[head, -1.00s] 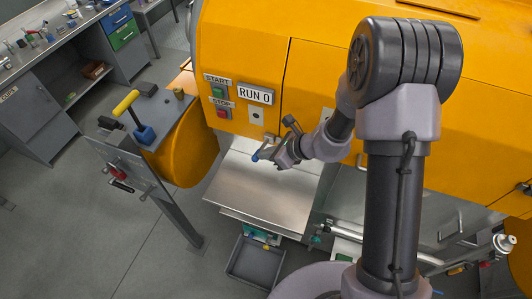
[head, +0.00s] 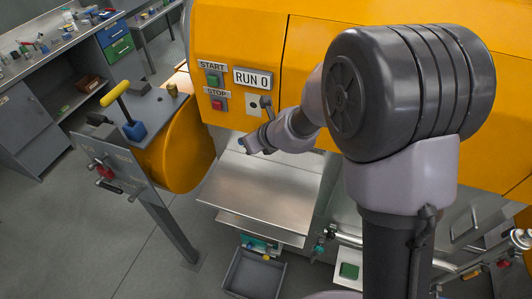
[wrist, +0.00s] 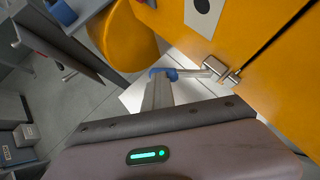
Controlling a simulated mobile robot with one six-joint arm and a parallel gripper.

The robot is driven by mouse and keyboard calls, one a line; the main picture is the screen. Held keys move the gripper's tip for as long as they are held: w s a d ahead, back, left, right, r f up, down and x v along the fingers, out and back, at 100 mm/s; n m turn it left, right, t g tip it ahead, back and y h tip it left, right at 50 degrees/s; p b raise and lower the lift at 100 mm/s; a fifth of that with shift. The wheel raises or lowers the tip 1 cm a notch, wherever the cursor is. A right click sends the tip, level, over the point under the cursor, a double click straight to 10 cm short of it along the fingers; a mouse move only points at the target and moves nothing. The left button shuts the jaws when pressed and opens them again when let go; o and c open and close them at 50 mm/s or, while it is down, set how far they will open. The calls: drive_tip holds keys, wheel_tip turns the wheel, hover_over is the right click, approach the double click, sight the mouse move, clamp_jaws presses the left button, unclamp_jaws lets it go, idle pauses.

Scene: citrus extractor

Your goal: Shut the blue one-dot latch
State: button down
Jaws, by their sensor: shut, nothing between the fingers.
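The latch shows in the wrist view as a metal lever (wrist: 193,73) with a blue handle (wrist: 163,73). The lever sticks out to the left from a bracket at the lower edge of the yellow housing. A metal catch (wrist: 233,78) sits just right of the bracket.
A metal tray (head: 262,187) lies below. A post with a panel (head: 115,165) and a yellow-handled lever (head: 118,100) on a blue block (head: 135,130) stand to the left. A dark bin (head: 255,275) is on the floor. Open floor lies at lower left.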

drive_tip(key=shift+m+t+h, duration=0.3)
drive_tip(key=shift+m+h, duration=0.2)
drive_tip(key=shift+m, duration=0.2)
drive_tip(key=shift+w+a+b, duration=0.2)
drive_tip(key=shift+w+a, duration=0.55)
drive_tip(key=shift+w, duration=0.35)
drive_tip(key=shift+w+a+b, duration=0.15)
drive_tip(key=shift+w+a, duration=0.6)
drive_tip(key=shift+w, duration=0.35)
drive_tip(key=shift+w+d, duration=0.1)
drive_tip(key=shift+d, duration=0.1)
